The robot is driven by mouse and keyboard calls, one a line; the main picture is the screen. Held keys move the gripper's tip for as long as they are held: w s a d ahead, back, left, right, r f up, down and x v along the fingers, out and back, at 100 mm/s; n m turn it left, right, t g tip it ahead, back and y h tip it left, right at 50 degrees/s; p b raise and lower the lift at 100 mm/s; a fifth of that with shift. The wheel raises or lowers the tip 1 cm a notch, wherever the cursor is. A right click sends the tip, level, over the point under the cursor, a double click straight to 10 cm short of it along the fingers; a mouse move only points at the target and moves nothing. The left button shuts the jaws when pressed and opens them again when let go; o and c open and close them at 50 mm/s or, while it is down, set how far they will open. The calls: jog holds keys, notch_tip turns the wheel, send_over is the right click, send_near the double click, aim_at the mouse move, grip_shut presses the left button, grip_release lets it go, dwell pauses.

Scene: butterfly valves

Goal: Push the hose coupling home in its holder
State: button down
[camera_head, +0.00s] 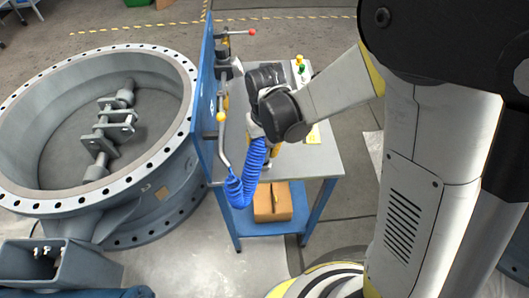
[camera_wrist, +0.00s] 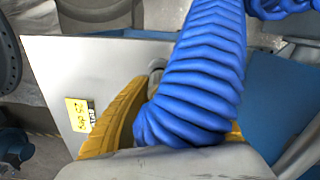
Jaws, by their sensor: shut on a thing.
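The blue coiled hose (camera_head: 250,168) runs from the blue panel's side up to my gripper (camera_head: 272,148), which is over the grey bench. In the wrist view the hose (camera_wrist: 200,75) crosses in front of my gripper (camera_wrist: 180,105), whose yellow fingers show on both sides of it. My gripper is shut on the hose coupling at the hose's end; the hose and fingers hide nearly all of it. A small grey rounded metal part (camera_wrist: 156,76) shows between the left finger and the hose; I cannot tell whether it is coupling or holder. The holder is not clearly visible.
The blue panel (camera_head: 207,100) stands along the bench's left edge, with pipes and valve handles. The bench top (camera_head: 322,165) is bare at the front right. A yellow label (camera_wrist: 79,114) lies on it. A cardboard box (camera_head: 272,203) sits on the lower shelf. A large flanged ring (camera_head: 150,205) stands left.

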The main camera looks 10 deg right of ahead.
jog(key=shift+f+b, duration=1.05)
jog(key=shift+b, duration=0.15)
dwell(1.6)
jog(key=c, duration=0.7)
grip_release()
jog(key=shift+o, duration=0.2)
jog(key=shift+r+p, duration=2.75)
jog(key=shift+r, duration=1.05)
